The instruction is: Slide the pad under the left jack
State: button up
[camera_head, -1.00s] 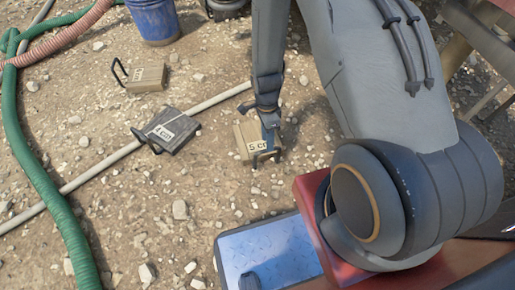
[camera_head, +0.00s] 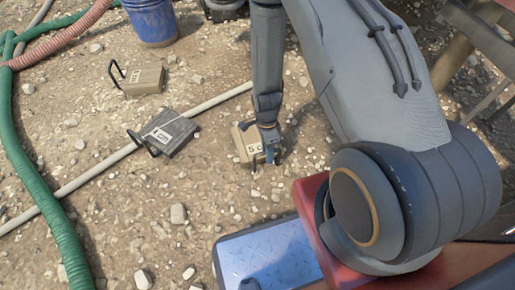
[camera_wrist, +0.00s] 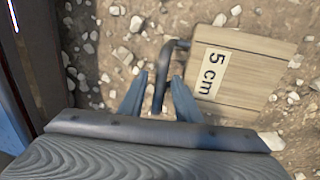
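A tan wooden pad (camera_head: 248,143) labelled 5 cm lies on the ground near the middle of the head view. In the wrist view the same pad (camera_wrist: 243,72) is at the upper right, with its dark bent handle (camera_wrist: 162,82) on its left side. My gripper (camera_wrist: 158,88) is open, with its two blue fingers apart on either side of the handle and visible gaps between. In the head view my gripper (camera_head: 269,150) is at the pad's right side and hides the handle. I cannot make out a jack in either view.
Another tan pad (camera_head: 143,78) is farther back. A green hose (camera_head: 50,205) runs down the left, and a blue bucket (camera_head: 152,20) stands behind. Stony ground between is mostly open.

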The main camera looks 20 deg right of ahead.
grip_shut()
jog(key=w+b, duration=0.5)
jog(key=w, duration=1.1)
jog(key=shift+d, duration=0.15)
jog(key=shift+w, duration=0.1)
jog(key=w+b, duration=1)
jog(key=w, duration=0.6)
jog(key=shift+d, duration=0.15)
dwell(0.4)
